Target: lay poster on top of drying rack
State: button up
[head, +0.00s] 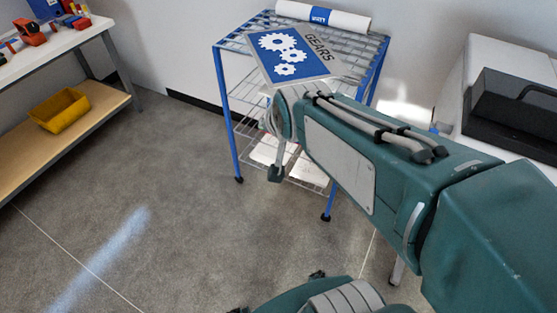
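The poster (291,57), a flat grey-and-blue sheet with white gears and the word GEARS, shows at the far end of my arm. It covers part of the top and front edge of the blue drying rack (366,55). It sits askew to the rack; I cannot tell whether it touches the wire top. My gripper (283,108) is at the poster's near edge, mostly hidden by my own arm. Its fingertips and any hold on the poster cannot be made out. The rack has blue legs and wire shelves.
A white roll with a blue label (322,16) lies along the back of the rack's top. Right is a white surface with a black case (512,112). Left is a workbench (62,44) with a yellow bin (60,111) on its lower shelf. The floor between is clear.

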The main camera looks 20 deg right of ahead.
jog(key=s+a+n+g, duration=0.3)
jog(key=s+n, duration=0.2)
jog(key=s, duration=0.7)
jog(key=shift+s+a+y, duration=0.15)
jog(key=shift+s+y, duration=0.2)
jog(key=shift+y, duration=0.05)
